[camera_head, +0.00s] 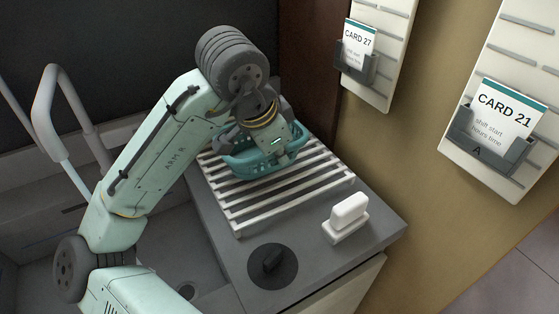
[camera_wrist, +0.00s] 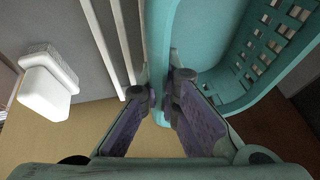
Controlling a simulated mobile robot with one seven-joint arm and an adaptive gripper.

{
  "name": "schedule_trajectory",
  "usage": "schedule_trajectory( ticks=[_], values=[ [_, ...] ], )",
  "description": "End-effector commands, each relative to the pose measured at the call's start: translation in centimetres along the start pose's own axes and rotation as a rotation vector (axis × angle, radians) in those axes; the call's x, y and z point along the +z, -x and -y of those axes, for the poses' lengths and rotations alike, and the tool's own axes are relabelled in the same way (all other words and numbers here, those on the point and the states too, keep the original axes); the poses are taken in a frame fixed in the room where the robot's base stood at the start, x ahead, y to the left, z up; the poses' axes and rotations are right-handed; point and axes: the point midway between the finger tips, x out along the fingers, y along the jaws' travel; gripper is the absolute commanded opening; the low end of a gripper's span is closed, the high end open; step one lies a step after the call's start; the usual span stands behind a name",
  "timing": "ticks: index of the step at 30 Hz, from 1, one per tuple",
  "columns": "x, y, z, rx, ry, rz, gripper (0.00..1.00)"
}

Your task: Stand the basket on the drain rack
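The teal basket (camera_head: 262,160) has slotted sides and sits over the slats of the light drain rack (camera_head: 238,222) in the head view. It looks roughly level; I cannot tell whether its base touches the slats. My gripper (camera_wrist: 160,95) is at the basket's rim, with one finger on each side of the wall. The fingertips close in on the teal wall between them. In the wrist view the basket (camera_wrist: 215,92) fills the upper right, and rack slats (camera_wrist: 108,48) show at the left. In the head view my arm's end hides part of the basket.
A white block-shaped item (camera_head: 347,218) stands on the grey counter right of the rack. Card holders (camera_head: 357,66) hang on the right wall.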

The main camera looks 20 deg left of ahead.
Motion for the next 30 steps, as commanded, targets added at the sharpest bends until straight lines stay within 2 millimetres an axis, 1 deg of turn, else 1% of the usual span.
schedule_trajectory(
  ticks=[3,6,17,18,27,30],
  values=[
    [0.7,-1.4,-0.4,0.002,0.002,0.001,0.00],
    [1.1,-2.4,-0.7,0.001,0.002,0.001,0.00],
    [1.3,-3.0,-0.8,0.002,0.001,0.000,0.00],
    [1.3,-3.0,-0.8,0.002,0.001,0.000,0.04],
    [1.3,-2.9,-0.8,0.001,0.001,0.001,0.24],
    [1.3,-2.9,-0.8,0.001,0.001,0.001,0.25]
  ],
)
